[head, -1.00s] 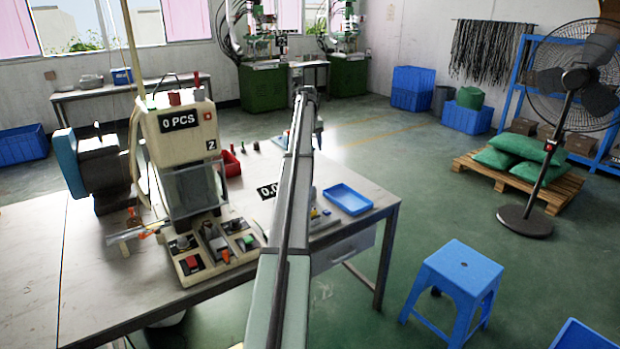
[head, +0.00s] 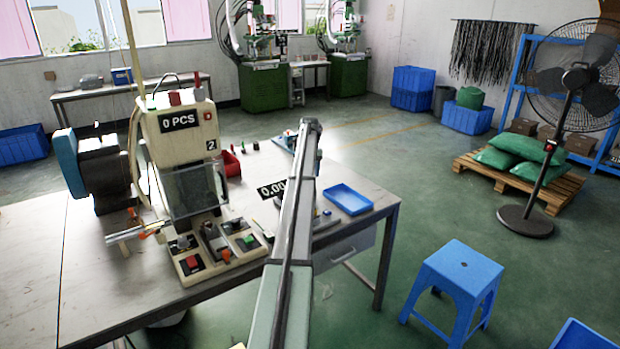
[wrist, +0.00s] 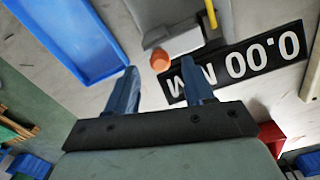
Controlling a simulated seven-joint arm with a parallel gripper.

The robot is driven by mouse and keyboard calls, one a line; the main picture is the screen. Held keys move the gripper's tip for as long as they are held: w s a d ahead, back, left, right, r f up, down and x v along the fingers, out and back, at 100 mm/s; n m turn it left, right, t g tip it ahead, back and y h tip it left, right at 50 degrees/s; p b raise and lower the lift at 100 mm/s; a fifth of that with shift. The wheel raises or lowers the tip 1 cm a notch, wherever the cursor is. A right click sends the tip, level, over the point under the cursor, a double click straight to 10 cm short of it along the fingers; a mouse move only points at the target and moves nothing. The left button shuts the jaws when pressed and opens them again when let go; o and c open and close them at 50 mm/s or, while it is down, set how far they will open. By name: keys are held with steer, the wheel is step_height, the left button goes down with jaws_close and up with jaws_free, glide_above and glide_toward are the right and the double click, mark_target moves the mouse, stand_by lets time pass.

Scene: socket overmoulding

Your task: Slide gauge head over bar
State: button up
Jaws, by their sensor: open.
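The gauge's black readout (head: 272,188) shows on the table in the head view, partly behind my arm. The wrist view shows the readout (wrist: 245,62) reading 0.00, beside a grey gauge block (wrist: 180,38) with an orange round end (wrist: 160,60). A yellow rod (wrist: 211,14) stands near the block. I cannot tell for sure which part is the gauge head and which the bar. My gripper (wrist: 159,65) is open, its two blue fingers pointing towards the block, the orange end showing between the tips. No contact is visible. My arm hides most of the gauge in the head view.
A blue tray (head: 348,199) lies right of the gauge near the table edge (head: 384,216); it also fills the upper left in the wrist view (wrist: 62,30). A moulding machine (head: 180,140) stands left, with a red bin (head: 231,164) behind. A blue stool (head: 455,275) stands right.

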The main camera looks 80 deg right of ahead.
steer(key=shift+f, duration=1.2)
jaws_close()
